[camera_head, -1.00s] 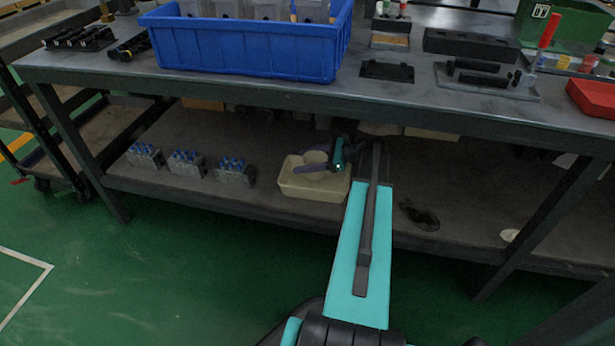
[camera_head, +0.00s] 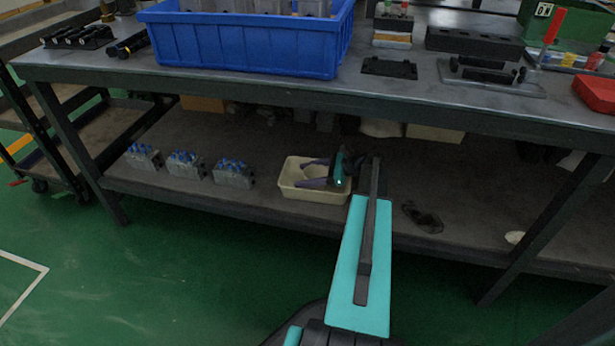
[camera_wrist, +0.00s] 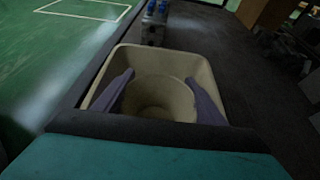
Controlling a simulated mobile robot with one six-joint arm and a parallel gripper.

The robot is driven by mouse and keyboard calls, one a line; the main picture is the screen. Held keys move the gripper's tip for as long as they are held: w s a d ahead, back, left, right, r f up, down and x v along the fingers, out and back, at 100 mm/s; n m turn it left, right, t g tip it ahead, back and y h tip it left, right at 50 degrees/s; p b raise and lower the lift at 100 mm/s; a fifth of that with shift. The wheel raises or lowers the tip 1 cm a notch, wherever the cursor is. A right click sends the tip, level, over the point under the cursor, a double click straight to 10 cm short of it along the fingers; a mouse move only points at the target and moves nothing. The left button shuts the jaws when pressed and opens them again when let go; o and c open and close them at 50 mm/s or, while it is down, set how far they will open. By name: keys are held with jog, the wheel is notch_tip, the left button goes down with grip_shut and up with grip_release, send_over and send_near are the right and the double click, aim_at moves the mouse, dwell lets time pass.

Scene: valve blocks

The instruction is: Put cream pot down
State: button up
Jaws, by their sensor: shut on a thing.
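The cream pot (camera_wrist: 160,98) is a round, open-topped cup in the wrist view, between the two purple fingers of my gripper (camera_wrist: 160,77). The fingers are shut on its sides. The pot is within the walls of a cream rectangular bin (camera_wrist: 150,52); whether its base touches the bin floor is hidden. In the head view, the bin (camera_head: 314,196) stands on the lower shelf near its front edge, and my gripper (camera_head: 307,172) reaches into it from the right. The pot is hard to make out there.
Several grey blocks with blue tops (camera_head: 186,166) stand left of the bin on the lower shelf (camera_head: 265,150). The tabletop above carries a blue crate (camera_head: 245,48). A dark flat item (camera_head: 423,218) lies to the right. The shelf behind the bin has some free room.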

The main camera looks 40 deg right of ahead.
jog(key=shift+f, duration=0.1)
dwell(0.3)
jog(key=o, duration=1)
jog(key=shift+o, duration=0.2)
jog(key=shift+s+d+r, duration=0.1)
jog(key=shift+s+r, duration=0.05)
jog(key=shift+r, duration=0.1)
jog(key=p+v, duration=0.5)
jog(key=v, duration=0.6)
jog(key=shift+s, duration=0.25)
jog(key=shift+d+r, duration=0.1)
jog(key=shift+d, duration=0.05)
